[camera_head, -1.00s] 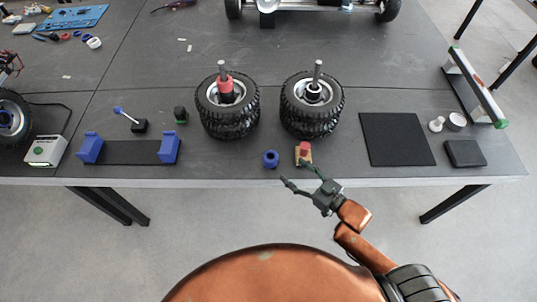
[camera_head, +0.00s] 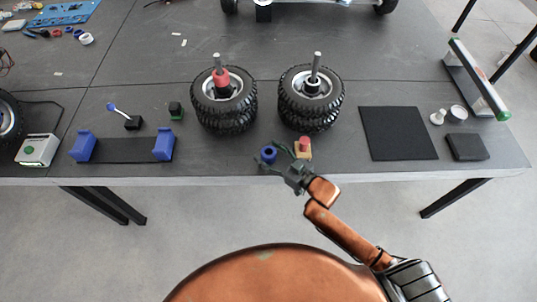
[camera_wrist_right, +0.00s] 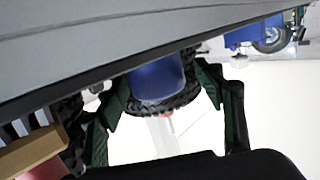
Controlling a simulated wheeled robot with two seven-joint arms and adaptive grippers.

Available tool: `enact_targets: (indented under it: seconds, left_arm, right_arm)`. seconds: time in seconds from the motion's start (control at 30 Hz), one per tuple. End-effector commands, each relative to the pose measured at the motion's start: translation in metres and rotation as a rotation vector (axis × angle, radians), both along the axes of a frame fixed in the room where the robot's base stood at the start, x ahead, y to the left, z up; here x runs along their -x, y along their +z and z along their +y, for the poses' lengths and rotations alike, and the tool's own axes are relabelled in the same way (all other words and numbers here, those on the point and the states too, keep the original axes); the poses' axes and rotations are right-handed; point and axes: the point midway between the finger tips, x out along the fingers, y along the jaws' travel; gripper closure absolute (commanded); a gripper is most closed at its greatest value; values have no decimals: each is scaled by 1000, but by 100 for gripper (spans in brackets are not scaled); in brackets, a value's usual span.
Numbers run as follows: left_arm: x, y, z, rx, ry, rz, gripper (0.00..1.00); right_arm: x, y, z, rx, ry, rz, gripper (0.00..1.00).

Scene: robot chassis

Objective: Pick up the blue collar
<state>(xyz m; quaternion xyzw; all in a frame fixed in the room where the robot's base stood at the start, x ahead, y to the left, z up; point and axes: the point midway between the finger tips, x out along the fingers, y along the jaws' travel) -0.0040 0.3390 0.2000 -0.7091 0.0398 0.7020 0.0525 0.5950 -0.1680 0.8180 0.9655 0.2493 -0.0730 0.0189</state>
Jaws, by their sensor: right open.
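The blue collar (camera_head: 268,153) stands near the front edge of the table, in front of the two wheels. My right gripper (camera_head: 273,156) is open, with its dark green fingers spread on either side of the collar in the head view. In the right wrist view the blue collar (camera_wrist_right: 158,76) shows between the two fingers (camera_wrist_right: 162,85). I cannot tell whether the fingers touch it. My left gripper is out of view.
A red and tan piece (camera_head: 304,148) stands close to the right of the collar. A blue-ended holder (camera_head: 122,150) lies left, and a black mat (camera_head: 398,133) lies right.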

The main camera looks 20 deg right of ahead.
Motion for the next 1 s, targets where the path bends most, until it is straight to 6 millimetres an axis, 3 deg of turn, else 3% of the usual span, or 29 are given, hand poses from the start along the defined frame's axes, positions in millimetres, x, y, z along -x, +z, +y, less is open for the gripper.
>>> enact_targets:
  seconds: [0.17, 0.8, 1.0]
  left_arm:
    - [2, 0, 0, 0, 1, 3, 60]
    - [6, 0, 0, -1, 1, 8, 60]
    - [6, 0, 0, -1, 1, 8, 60]
  right_arm:
    - [0, 1, 0, 0, 0, 0, 39]
    - [0, 0, 0, 0, 0, 0, 83]
    - [0, 1, 0, -1, 1, -1, 84]
